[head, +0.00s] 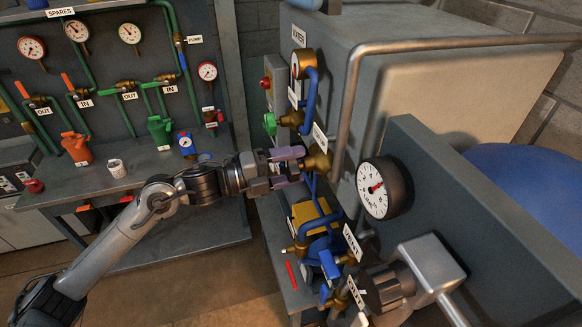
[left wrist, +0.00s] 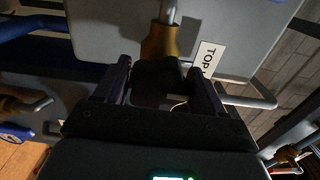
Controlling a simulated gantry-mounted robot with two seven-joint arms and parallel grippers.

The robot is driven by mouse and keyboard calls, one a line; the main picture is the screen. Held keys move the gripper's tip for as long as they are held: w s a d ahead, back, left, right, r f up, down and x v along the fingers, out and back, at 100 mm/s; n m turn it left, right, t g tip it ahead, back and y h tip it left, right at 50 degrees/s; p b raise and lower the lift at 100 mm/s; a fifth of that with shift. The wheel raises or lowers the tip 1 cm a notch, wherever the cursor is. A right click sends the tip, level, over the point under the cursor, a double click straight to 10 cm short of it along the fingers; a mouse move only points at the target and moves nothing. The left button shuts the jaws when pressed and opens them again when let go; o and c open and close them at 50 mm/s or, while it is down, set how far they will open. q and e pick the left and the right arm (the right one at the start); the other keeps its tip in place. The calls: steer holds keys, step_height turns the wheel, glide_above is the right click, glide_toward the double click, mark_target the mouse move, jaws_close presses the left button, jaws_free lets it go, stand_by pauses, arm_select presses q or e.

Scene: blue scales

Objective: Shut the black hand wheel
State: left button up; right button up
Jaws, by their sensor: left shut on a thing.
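The black hand wheel (left wrist: 158,80) shows in the left wrist view as a dark shape between my left fingers, in front of a brass valve (left wrist: 160,38). In the head view the valve's brass body (head: 318,160) sits on the front of the big grey tank, and the wheel is mostly hidden by the fingers. My left gripper (head: 292,166) reaches in from the left, its purple-grey fingers one on each side of the wheel and shut on it. The fingers also show in the left wrist view (left wrist: 157,85). My right gripper is in neither view.
A label reading TOP (left wrist: 207,58) is beside the valve. Blue pipes (head: 309,95) run above and below it. A round gauge (head: 379,187) is on the grey panel to the right. The workbench (head: 128,180) at left holds an orange can (head: 77,148) and a green can (head: 160,130).

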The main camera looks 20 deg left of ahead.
arm_select(q)
steer(key=o, duration=1)
steer(key=shift+c, duration=0.2)
steer(key=b+v, duration=0.2)
steer(key=v, duration=0.9)
